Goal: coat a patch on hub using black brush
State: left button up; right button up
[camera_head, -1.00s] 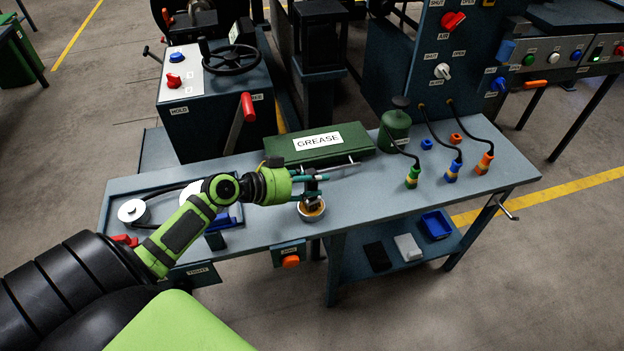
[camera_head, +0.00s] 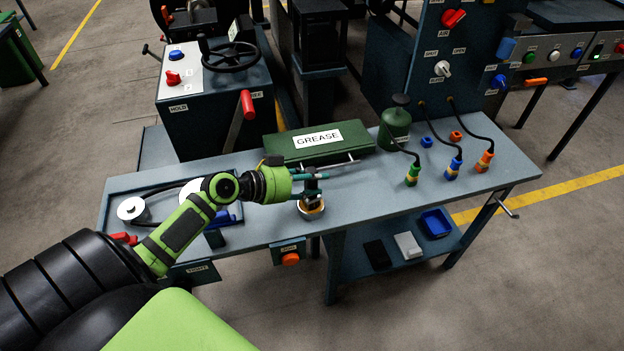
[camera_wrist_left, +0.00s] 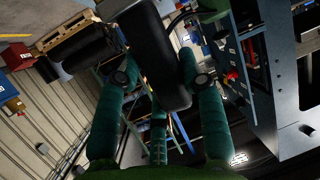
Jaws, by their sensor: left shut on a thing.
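My left gripper (camera_head: 314,179) reaches over the bench from the left and is shut on a black brush (camera_head: 311,190). The brush points down over a small round dish (camera_head: 311,214) with orange-brown content. Whether the bristles touch the content is too small to tell. In the left wrist view, the brush's thick black body (camera_wrist_left: 158,55) sits between the green fingers of the left gripper (camera_wrist_left: 158,77). A white round pulley (camera_head: 132,208) with a dark belt lies at the bench's left; a second white disc is partly hidden by my arm. I cannot tell which is the hub. My right gripper is out of view.
A green GREASE case (camera_head: 318,141) lies behind the gripper. A green can (camera_head: 395,129) and several hoses with coloured ends stand to the right. A handwheel machine (camera_head: 213,85) is behind left. The bench (camera_head: 375,195) is clear right of the dish.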

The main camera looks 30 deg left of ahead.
pick_arm(q)
jog(key=shift+f+b, duration=0.5)
jog(key=shift+b, duration=0.05)
dwell(1.4)
jog(key=shift+r, duration=0.1)
jog(key=shift+r+p, duration=2.75)
jog(key=shift+r, duration=0.85)
jog(key=shift+d+r, duration=0.2)
jog(key=shift+d, duration=0.1)
jog(key=s+d+r+m+g+h, duration=0.3)
jog(key=s+d+r+m+h, duration=0.1)
jog(key=s+d+r, duration=0.5)
jog(key=shift+s+d+r+m+g, duration=0.25)
jog(key=shift+d+r+m+g, duration=0.25)
jog(key=shift+d, duration=0.65)
